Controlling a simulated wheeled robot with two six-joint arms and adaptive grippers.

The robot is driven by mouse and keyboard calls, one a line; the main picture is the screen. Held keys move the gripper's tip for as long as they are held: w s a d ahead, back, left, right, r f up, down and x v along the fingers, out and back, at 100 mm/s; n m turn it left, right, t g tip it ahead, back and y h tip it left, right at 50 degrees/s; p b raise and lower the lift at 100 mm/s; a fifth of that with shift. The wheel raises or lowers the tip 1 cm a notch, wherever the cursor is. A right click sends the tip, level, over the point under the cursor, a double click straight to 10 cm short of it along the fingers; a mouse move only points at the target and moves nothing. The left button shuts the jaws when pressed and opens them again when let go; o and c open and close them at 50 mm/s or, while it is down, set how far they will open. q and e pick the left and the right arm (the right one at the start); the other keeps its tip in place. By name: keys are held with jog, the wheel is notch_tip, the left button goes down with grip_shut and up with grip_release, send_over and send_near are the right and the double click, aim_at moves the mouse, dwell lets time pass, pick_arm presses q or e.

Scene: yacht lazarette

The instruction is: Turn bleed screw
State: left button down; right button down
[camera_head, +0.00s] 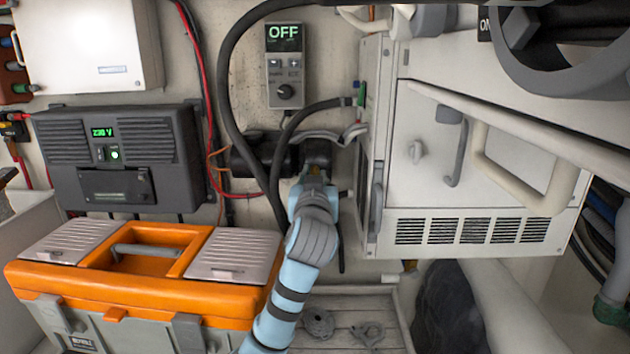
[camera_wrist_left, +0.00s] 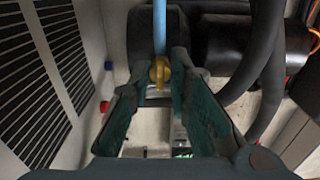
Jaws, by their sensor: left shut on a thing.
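A small brass-yellow piece, which looks like the bleed screw (camera_wrist_left: 160,71), sits between my left fingertips in the left wrist view, in front of a light blue pipe. My left gripper (camera_wrist_left: 159,84) is shut on it, one finger on each side. In the head view my left gripper (camera_head: 313,172) reaches up to the black cylindrical unit (camera_head: 256,155) on the back wall. There the gripper and wrist hide the screw. My right gripper is not in view.
Black hoses (camera_head: 226,90) loop close left of the gripper. A white cabinet (camera_head: 440,190) with handles stands close on the right. An orange toolbox (camera_head: 90,285) is at lower left. A control box (camera_head: 286,65) reading OFF hangs above.

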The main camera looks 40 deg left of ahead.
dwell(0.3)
pick_arm(q)
jog(key=c, duration=1.5)
grip_release()
jog(key=v, duration=1.2)
jog(key=shift+w, duration=0.1)
